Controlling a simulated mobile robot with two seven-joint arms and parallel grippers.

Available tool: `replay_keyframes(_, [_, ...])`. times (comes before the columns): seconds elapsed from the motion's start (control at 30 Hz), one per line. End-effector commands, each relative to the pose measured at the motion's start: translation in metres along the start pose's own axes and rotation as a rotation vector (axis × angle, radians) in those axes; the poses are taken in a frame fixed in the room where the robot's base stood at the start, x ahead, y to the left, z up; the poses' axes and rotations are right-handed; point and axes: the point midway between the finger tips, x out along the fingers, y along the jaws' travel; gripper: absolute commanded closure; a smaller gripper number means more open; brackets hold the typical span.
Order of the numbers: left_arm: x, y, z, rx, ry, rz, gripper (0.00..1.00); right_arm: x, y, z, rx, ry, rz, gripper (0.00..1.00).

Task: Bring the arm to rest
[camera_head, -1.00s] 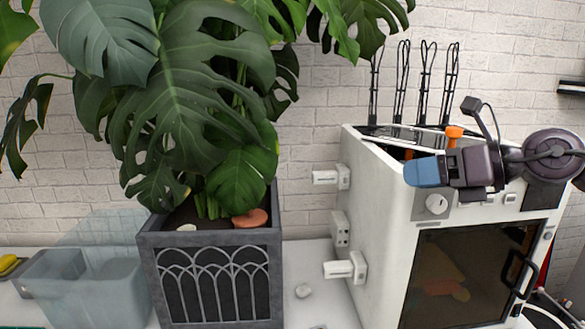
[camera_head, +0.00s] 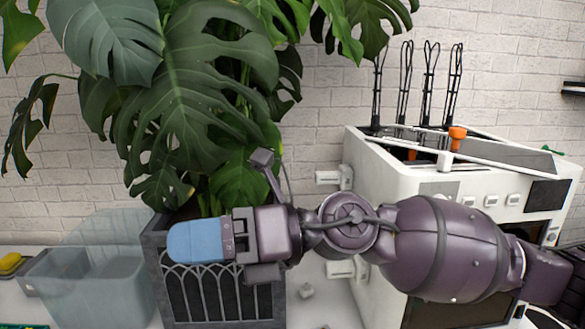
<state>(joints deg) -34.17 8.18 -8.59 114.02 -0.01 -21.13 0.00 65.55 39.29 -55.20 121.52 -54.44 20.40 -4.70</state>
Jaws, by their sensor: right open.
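My right gripper (camera_head: 196,241) has blue fingers and sits at the end of my purple-grey right arm (camera_head: 440,250), which reaches in from the right edge. The gripper points left, in front of the dark planter (camera_head: 270,306), and holds nothing that I can see. The fingers look like one blue block from this side, so the gap between them is hidden. Whether it touches the planter I cannot tell. My left gripper is not in view.
A large leafy plant (camera_head: 190,110) grows from the planter. A clear bin (camera_head: 95,285) stands left of it. A yellow item (camera_head: 10,262) lies far left.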

Motion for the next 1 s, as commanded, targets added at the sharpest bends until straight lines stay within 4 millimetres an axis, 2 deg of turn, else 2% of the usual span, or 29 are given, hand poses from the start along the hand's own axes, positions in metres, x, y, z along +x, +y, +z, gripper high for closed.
replay_keyframes(0.03, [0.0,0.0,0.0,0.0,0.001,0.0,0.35,0.01,0.006,-0.003,0.005,0.005,0.029,0.35])
replay_keyframes(0.17, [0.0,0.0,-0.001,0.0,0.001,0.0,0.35,0.032,0.021,-0.009,0.015,0.015,0.091,0.35])
replay_keyframes(0.47, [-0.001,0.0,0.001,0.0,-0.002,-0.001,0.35,-0.003,-0.011,0.0,0.212,-0.183,0.093,0.35])
replay_keyframes(0.57, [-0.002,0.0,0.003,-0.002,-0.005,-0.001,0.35,-0.019,-0.026,0.001,0.296,-0.267,0.094,0.35])
replay_keyframes(0.77, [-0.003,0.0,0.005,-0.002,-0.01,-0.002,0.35,-0.067,-0.068,-0.004,0.511,-0.491,0.085,0.35])
replay_keyframes(1.0, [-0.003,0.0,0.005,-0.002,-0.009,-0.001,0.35,-0.139,-0.124,-0.035,0.776,-0.782,0.052,0.35])
